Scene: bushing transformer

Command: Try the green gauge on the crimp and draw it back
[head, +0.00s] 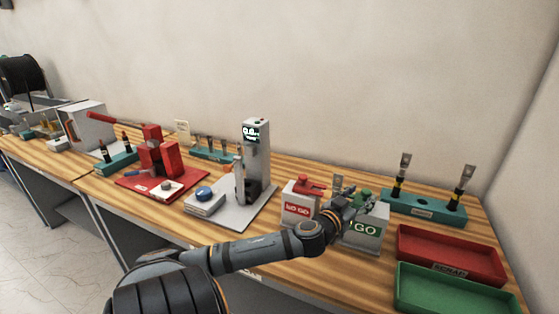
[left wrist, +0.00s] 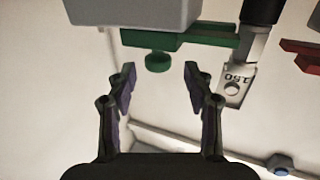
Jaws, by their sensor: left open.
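The green gauge (head: 363,192) is at the grey GO block (head: 368,240), partly hidden by my left gripper (head: 350,204). In the left wrist view the gauge shows as a green bar (left wrist: 190,36) with a round knob (left wrist: 158,62). My left gripper (left wrist: 160,78) is open. The knob lies ahead, between the lines of its two fingers, and they appear apart from it. A metal lug marked 150 (left wrist: 236,84) on a black crimp end (left wrist: 252,46) is beside the gauge bar; I cannot tell whether they touch. My right gripper is not in view.
A NO GO block (head: 298,209) with a red gauge (head: 309,186) stands left of the GO block. A teal rack (head: 425,208) with two lugs stands behind right. Red (head: 450,270) and green trays (head: 440,300) fill the right front. A grey press (head: 256,150) stands left.

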